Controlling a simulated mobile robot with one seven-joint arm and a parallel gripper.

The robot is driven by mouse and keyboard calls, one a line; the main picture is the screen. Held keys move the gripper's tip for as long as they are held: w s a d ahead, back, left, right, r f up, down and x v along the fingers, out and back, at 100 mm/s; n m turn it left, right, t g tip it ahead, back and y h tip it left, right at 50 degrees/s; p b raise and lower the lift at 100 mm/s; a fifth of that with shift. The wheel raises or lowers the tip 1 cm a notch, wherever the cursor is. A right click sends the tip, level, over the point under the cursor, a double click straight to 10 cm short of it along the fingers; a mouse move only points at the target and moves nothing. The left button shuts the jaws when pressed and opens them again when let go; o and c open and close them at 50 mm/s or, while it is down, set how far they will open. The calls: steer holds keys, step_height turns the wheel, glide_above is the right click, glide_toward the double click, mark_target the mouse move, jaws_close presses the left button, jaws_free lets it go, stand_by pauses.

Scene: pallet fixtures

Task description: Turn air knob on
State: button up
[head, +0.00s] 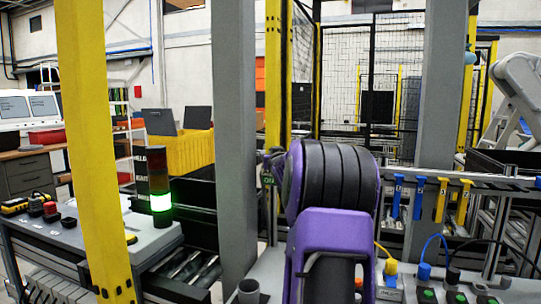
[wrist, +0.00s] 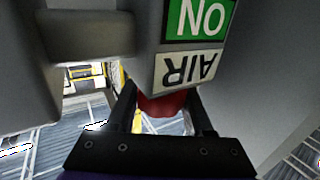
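The air knob (wrist: 163,103) is red and sits under a grey housing in the wrist view. Above it are a white AIR label (wrist: 190,67) and a green ON label (wrist: 202,17), both upside down in this view. My gripper (wrist: 163,112) has one dark finger on each side of the knob. The knob nearly fills the space between them, but I cannot tell whether they press on it. In the head view, the green ON label (head: 267,179) shows small beside the grey post; my arm hides much of that spot, and the knob is not discernible there.
A grey post (head: 234,130) stands close left of my arm, and a yellow post (head: 95,150) farther left. A lit green stack light (head: 160,200) stands on the left cabinet. Blue and yellow tags (head: 418,196) hang on a rail at right, above a bench with cables.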

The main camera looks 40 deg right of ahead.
steer(key=o, duration=0.4)
steer(key=shift+f+b, duration=0.25)
steer(key=shift+b, duration=0.45)
steer(key=shift+m+g+h+b, duration=0.3)
steer(key=shift+m+h+b, duration=0.15)
steer(key=shift+b, duration=0.45)
steer(key=shift+s+d+r+m+g+h+b, duration=0.1)
steer(key=shift+m+g+h+b, duration=0.35)
steer(key=shift+h, duration=0.1)
steer(key=shift+d+r+m+g+h+b, duration=0.1)
steer(key=shift+m+g+h+b, duration=0.25)
steer(key=shift+h+b, duration=0.15)
steer(key=shift+s+r+m+g+h+p, duration=0.1)
steer(key=shift+m+g+h+p, duration=0.45)
steer(key=shift+p, duration=0.2)
steer(key=p, duration=0.2)
steer(key=m+g+h+p, duration=0.1)
steer(key=p, duration=0.1)
steer(key=shift+s+d+r+g, duration=0.1)
steer(key=shift+r+g, duration=0.15)
steer(key=p, duration=0.2)
steer(key=shift+s+d+m+g+h+p, duration=0.1)
steer(key=shift+m+g+h+p, duration=0.2)
steer(key=shift+g+p, duration=0.1)
steer(key=g+p, duration=0.1)
steer(key=p, duration=0.2)
steer(key=shift+s+m+h, duration=0.1)
steer(key=shift+m+h, duration=0.15)
steer(key=shift+m, duration=0.15)
